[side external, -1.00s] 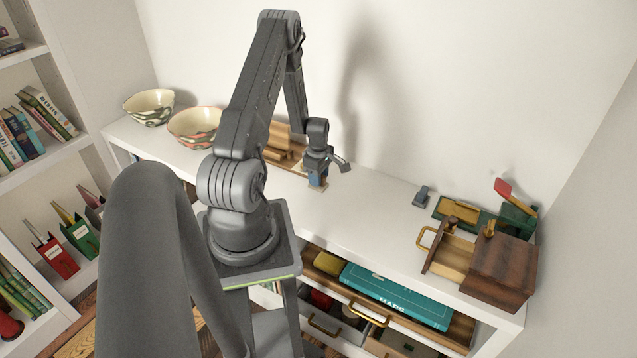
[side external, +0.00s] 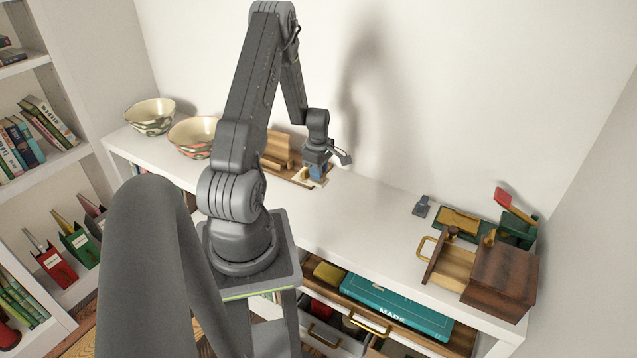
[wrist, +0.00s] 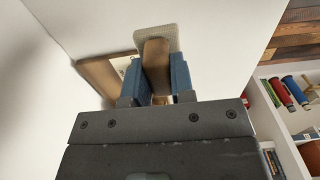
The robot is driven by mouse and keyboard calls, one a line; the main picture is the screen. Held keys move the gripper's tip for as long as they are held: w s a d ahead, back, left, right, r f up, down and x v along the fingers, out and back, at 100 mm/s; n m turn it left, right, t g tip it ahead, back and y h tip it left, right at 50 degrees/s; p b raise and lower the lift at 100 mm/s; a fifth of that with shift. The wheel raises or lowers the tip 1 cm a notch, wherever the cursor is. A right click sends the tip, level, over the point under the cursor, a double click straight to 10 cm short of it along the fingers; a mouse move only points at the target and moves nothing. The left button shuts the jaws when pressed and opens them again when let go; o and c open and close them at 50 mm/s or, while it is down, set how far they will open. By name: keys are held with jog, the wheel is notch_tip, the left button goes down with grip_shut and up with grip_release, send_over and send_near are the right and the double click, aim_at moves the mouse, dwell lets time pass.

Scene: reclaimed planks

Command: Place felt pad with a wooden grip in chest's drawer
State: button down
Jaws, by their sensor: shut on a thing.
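The felt pad is cream with a brown wooden grip. In the wrist view the grip (wrist: 156,60) sits between my gripper's two blue fingers (wrist: 157,75), and the pad (wrist: 173,32) shows beyond it. In the side view my gripper (side external: 315,175) is shut on the grip near the wooden tray at the back; whether the pad (side external: 308,183) touches the table is unclear. The dark wooden chest (side external: 505,272) stands at the table's right end. Its drawer (side external: 452,270) is pulled out to the left, with a brass handle in front.
A wooden tray (side external: 290,172) with a wooden holder lies behind my gripper. Two patterned bowls (side external: 150,115) stand at the left. A dark block (side external: 421,207) and a green stand (side external: 516,228) with a red-headed tool sit behind the chest. The white tabletop (side external: 375,215) between is clear.

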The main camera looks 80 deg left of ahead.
notch_tip(320, 180, up, 4)
jog(key=shift+r, duration=0.1)
jog(key=w+d, duration=0.6)
jog(key=w, duration=0.4)
send_over(447, 269)
notch_tip(447, 269, down, 4)
jog(key=shift+f, duration=2.1)
